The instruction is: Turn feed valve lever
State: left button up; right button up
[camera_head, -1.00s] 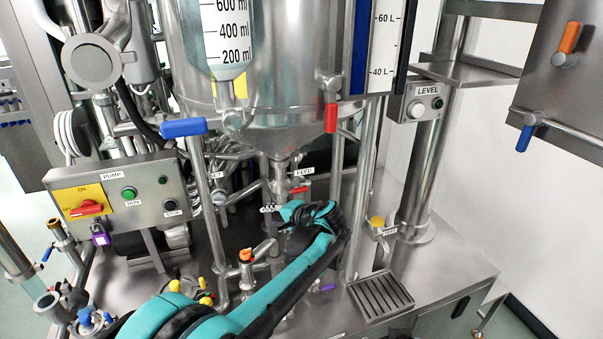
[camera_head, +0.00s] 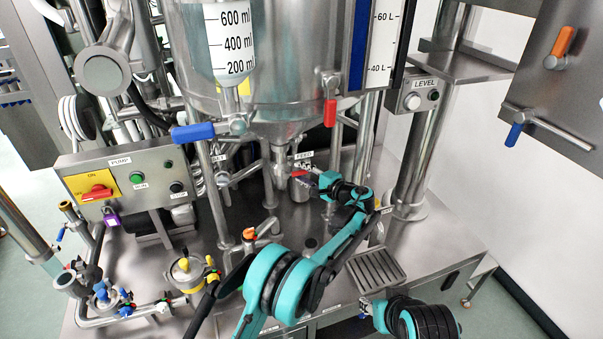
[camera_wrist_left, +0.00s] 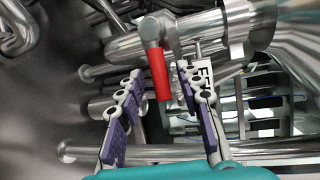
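The feed valve lever is a short red handle (camera_head: 299,174) under the FEED label, below the steel vessel. In the left wrist view the red lever (camera_wrist_left: 159,72) hangs down from its steel valve stem. My left gripper (camera_head: 312,174) is at the valve, coming from the right. In the wrist view its two purple-padded fingers are open, one on each side of the lever, with gaps visible. My right gripper (camera_head: 366,306) is small and partly hidden at the bottom right, away from the valve; its finger state is unclear.
Another red lever (camera_head: 330,112) and a blue lever (camera_head: 193,132) hang on the vessel above. The pump box (camera_head: 125,185) stands at the left. An orange-handled valve (camera_head: 249,234) and steel pipes stand left of my arm. A drain grate (camera_head: 376,268) lies at the right.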

pick_arm(q)
jog(key=shift+w+a, duration=0.3)
grip_shut()
jog(key=shift+s+a+r+n+h, duration=0.15)
jog(key=shift+r+n+h, duration=0.65)
jog(key=shift+n, duration=0.4)
jog(key=shift+a+r+n+h, duration=0.3)
jog(key=shift+r+n+h, duration=0.5)
jog(key=shift+n, duration=0.4)
jog(key=shift+f, duration=0.1)
